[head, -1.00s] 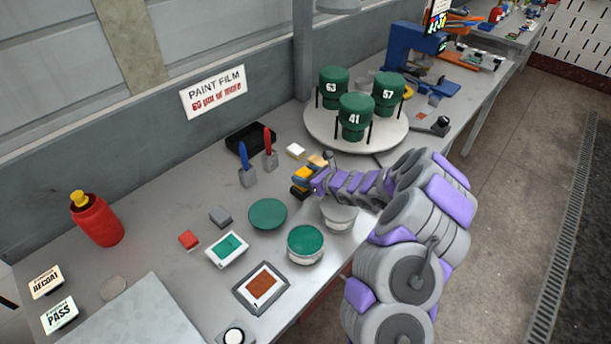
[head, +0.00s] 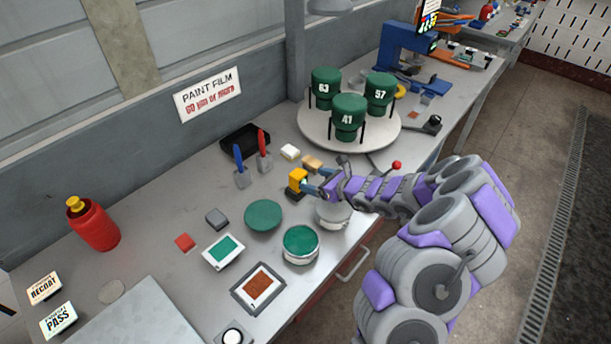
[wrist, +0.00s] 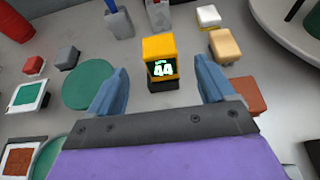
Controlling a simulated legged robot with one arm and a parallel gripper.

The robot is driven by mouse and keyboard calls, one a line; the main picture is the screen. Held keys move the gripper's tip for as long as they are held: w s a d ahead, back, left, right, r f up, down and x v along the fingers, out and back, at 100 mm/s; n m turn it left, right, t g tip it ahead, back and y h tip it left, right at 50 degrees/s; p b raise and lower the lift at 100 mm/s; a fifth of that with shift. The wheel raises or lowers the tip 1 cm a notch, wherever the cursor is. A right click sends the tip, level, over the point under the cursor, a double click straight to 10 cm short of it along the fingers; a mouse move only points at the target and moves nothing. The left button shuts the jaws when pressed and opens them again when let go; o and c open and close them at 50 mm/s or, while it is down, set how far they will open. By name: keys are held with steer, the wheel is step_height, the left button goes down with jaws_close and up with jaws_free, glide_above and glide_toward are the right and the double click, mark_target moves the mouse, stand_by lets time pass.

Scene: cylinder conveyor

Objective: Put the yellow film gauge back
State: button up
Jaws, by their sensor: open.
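The yellow film gauge (head: 298,181) stands upright on a small dark base on the bench; it also shows in the wrist view (wrist: 160,60), where its display reads 44. My gripper (head: 312,190) is just to the right of the gauge in the head view. In the wrist view my gripper (wrist: 160,88) is open, with one blue-grey finger on each side and the gauge ahead between them. The fingers do not touch the gauge. Part of the dark base is hidden in the head view.
A turntable (head: 312,128) with green cylinders 63, 41 and 57 stands behind. A green disc (head: 263,215), a green-topped tin (head: 300,243) and a framed brown panel (head: 258,288) lie nearby. A black tray (head: 243,138) and two brushes are behind the gauge.

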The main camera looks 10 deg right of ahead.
steer(key=shift+p+v, duration=0.35)
steer(key=shift+v, duration=1.85)
steer(key=s+a+r+n+g+y, duration=0.3)
steer(key=s+a+r+n+y, duration=0.15)
steer(key=a+r+n, duration=0.65)
steer(key=s+a+r+n+g, duration=0.3)
steer(key=s+a+n, duration=0.15)
steer(key=s, duration=0.35)
steer(key=s+a+r+n+g, duration=0.3)
steer(key=s+a+r+n, duration=0.1)
steer(key=s+a, duration=0.25)
steer(key=s+d+f+n+g+h, duration=0.1)
steer(key=s+d+n+g+h, duration=0.15)
steer(key=s, duration=0.45)
steer(key=s+d+n+g+h, duration=0.1)
steer(key=s+n+h, duration=0.3)
steer(key=s, duration=0.3)
steer(key=s+d+n+h, duration=0.2)
steer(key=s+d+h, duration=0.3)
steer(key=s+d, duration=0.5)
steer(key=shift+s+d+n+h, duration=0.3)
steer(key=shift+d+n+h, duration=0.1)
steer(key=shift+d, duration=0.35)
